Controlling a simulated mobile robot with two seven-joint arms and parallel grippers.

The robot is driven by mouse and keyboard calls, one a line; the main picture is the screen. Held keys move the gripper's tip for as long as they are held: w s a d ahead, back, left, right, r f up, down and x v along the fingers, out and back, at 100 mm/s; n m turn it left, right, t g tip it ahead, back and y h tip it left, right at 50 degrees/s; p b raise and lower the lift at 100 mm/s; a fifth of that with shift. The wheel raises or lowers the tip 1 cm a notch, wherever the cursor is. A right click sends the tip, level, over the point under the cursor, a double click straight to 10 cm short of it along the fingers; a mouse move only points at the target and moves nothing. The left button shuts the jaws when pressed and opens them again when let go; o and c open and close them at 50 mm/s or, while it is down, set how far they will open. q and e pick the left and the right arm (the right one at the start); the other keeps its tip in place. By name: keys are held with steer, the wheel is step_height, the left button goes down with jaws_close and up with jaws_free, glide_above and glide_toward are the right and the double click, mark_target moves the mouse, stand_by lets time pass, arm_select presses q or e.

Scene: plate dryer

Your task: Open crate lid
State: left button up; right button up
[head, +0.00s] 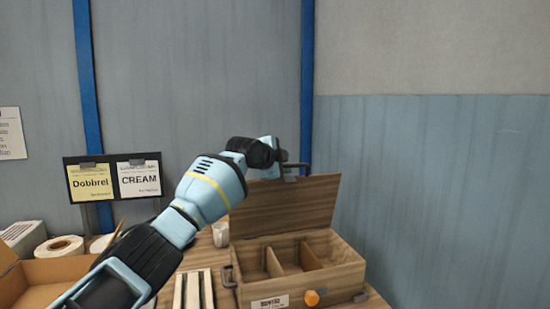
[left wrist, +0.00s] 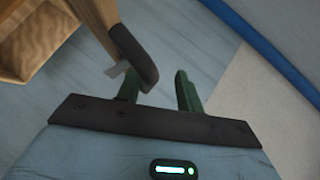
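The wooden crate (head: 345,270) stands on the table with its lid (head: 290,205) raised, leaning slightly back from upright. The inside is visible, split by dividers, and looks empty. A dark handle (head: 297,166) is at the lid's top edge; it also shows in the left wrist view (left wrist: 134,52). My left gripper (head: 282,160) is at this handle, above the lid. In the left wrist view its green fingers (left wrist: 160,92) are apart, with the handle's end close to the left finger. I cannot tell whether they touch. My right gripper is not in view.
An orange knob (head: 311,297) and a paper label (head: 270,302) are on the crate's front. A slatted wooden piece (head: 193,290) and a whitish cup (head: 220,234) are left of it. An open cardboard box (head: 40,275), tape rolls (head: 60,246) and a sign board (head: 112,178) are further left.

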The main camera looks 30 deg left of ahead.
arm_select(q)
steer(key=v, duration=0.5)
steer(key=shift+r, duration=0.2)
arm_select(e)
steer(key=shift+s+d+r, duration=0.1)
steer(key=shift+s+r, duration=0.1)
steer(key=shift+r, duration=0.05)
arm_select(q)
steer(key=shift+f, duration=0.1)
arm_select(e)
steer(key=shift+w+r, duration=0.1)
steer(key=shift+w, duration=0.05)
arm_select(q)
steer(key=shift+a, duration=0.1)
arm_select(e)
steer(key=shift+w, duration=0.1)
